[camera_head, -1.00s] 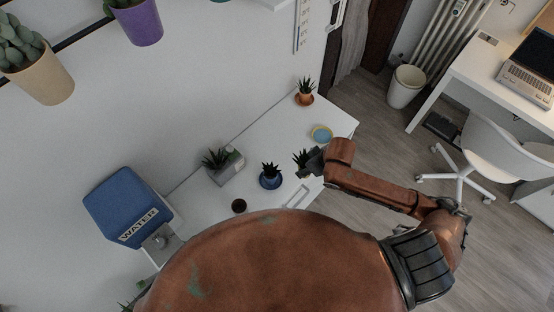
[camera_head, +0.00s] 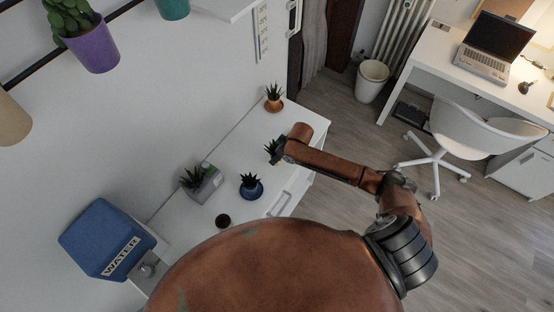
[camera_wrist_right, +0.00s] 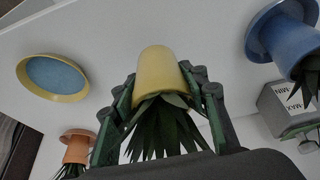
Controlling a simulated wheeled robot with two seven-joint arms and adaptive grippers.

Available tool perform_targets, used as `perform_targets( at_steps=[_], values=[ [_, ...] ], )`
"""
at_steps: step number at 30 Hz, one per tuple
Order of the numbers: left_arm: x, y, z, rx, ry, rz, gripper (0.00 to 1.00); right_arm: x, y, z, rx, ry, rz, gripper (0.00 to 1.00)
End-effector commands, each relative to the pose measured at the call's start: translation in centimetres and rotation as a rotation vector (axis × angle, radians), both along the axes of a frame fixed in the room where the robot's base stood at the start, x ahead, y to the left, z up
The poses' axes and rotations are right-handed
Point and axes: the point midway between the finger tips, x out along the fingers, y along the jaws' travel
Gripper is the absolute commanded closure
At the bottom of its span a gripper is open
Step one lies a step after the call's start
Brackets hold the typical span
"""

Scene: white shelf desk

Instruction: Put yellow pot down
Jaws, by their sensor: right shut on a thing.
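The yellow pot (camera_wrist_right: 158,70) with a spiky green plant is held between the two fingers of my right gripper (camera_wrist_right: 160,95). In the wrist view, a yellow saucer with a blue inside (camera_wrist_right: 52,78) lies on the white surface to the left of the pot, apart from it. In the head view, my right gripper (camera_head: 278,152) is over the white desk top, with the plant (camera_head: 271,148) showing beside it. The pot body and saucer are hidden there by my arm. My left gripper is not in view.
A terracotta pot (camera_head: 273,92) stands on its saucer at the desk's far end. A blue water container (camera_head: 104,238) is at the left. Bare desk top lies between them.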

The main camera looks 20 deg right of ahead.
Motion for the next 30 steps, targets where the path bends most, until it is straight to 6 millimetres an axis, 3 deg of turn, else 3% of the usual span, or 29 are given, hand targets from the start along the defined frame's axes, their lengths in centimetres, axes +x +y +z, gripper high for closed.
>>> perform_targets(
  at_steps=[5, 16, 17, 25, 30],
  values=[
    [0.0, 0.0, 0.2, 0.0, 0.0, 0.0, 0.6, -0.1, 0.0, -2.0, 0.001, 0.001, -0.001, 0.93],
    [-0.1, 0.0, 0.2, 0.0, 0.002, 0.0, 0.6, -0.2, 0.0, -2.5, 0.001, 0.002, -0.001, 0.93],
    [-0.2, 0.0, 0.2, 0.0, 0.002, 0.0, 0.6, -0.2, 0.0, -2.6, 0.0, 0.003, -0.001, 0.59],
    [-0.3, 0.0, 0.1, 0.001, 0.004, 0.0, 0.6, -0.2, 0.0, -2.5, 0.0, 0.003, -0.001, 0.41],
    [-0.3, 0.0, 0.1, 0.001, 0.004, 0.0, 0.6, -0.2, 0.0, -2.5, 0.0, 0.002, -0.001, 0.41]
  ],
)
